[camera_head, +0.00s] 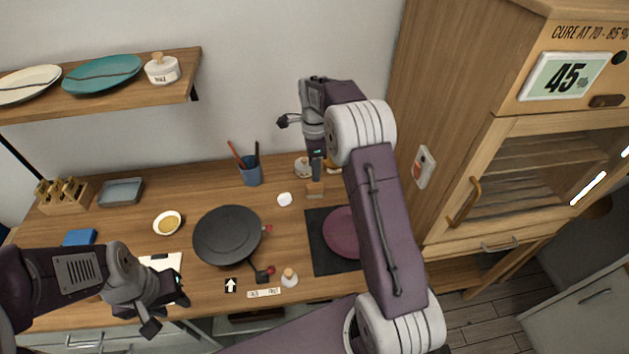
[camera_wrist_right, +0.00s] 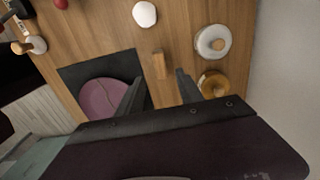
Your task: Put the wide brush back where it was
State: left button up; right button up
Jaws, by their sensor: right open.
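I cannot pick out the wide brush for certain. A blue cup (camera_head: 251,173) on the counter holds a red-handled tool (camera_head: 236,153) and a dark-handled one (camera_head: 257,152). My right gripper (camera_head: 317,168) is above the back of the counter, right of the cup. In the right wrist view its fingers (camera_wrist_right: 158,92) are apart with nothing between them. A small wooden block (camera_wrist_right: 159,65) lies just beyond the fingertips; it also shows in the head view (camera_head: 315,191). My left gripper (camera_head: 167,312) is over the front left of the counter, its fingers apart and apparently empty.
A dark round turntable (camera_head: 227,235) stands mid-counter. A purple plate (camera_wrist_right: 98,98) lies on a dark mat (camera_wrist_right: 80,73). Two round-lidded jars (camera_wrist_right: 213,41) (camera_wrist_right: 212,84) stand right of the block. A shelf (camera_head: 150,95) hangs above; a wooden cabinet (camera_head: 440,150) stands right.

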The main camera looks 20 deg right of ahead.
jog(key=s+a+n, duration=0.3)
jog(key=s+n, duration=0.7)
jog(key=s, duration=0.1)
jog(key=s+a+f+n+t, duration=0.1)
jog(key=s+a+n, duration=0.3)
jog(key=s+n, duration=0.6)
jog(key=s, duration=0.2)
jog(key=shift+s+a+f+n, duration=0.15)
jog(key=shift+s+f+n, duration=0.15)
jog(key=shift+n, duration=0.1)
